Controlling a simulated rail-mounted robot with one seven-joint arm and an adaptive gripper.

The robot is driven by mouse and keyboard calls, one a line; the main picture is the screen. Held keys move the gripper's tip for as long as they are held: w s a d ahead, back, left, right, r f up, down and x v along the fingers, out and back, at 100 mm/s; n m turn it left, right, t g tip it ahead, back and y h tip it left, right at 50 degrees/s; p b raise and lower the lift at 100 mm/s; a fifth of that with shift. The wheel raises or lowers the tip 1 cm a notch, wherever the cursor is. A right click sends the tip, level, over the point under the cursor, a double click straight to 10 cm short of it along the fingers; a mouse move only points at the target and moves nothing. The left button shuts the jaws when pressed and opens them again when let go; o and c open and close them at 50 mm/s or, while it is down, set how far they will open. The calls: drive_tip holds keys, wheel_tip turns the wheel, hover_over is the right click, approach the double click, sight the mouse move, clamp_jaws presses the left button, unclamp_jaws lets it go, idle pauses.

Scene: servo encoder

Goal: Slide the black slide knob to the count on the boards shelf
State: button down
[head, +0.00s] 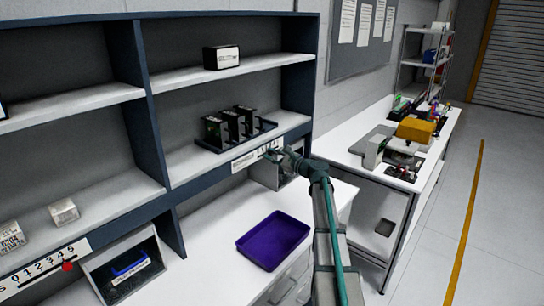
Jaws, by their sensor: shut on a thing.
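My gripper (272,154) is at the front edge of the boards shelf (195,172), over the right part of a white label strip (243,160). It is shut on the black slide knob, which is small and mostly hidden by the fingers. Several dark upright boards (232,124) stand in a row in a black tray (207,146) on this shelf, just above the strip. The strip's numbers are partly covered by my gripper and too small to read.
A second strip numbered from 0 (45,272) with a red knob (67,266) is at lower left. A purple tray (273,240) lies on the white bench. A black box (221,57) sits on the upper shelf. A bin with a blue item (130,268) stands lower left.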

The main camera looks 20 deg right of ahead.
drive_tip(key=shift+w+d+b, duration=0.25)
drive_tip(key=shift+d+b, duration=0.05)
drive_tip(key=shift+d, duration=0.25)
drive_tip(key=shift+w+d+b, duration=0.25)
drive_tip(key=shift+d+b, duration=0.05)
drive_tip(key=shift+d, duration=0.25)
drive_tip(key=c, duration=1)
unclamp_jaws()
drive_tip(key=v, duration=1.2)
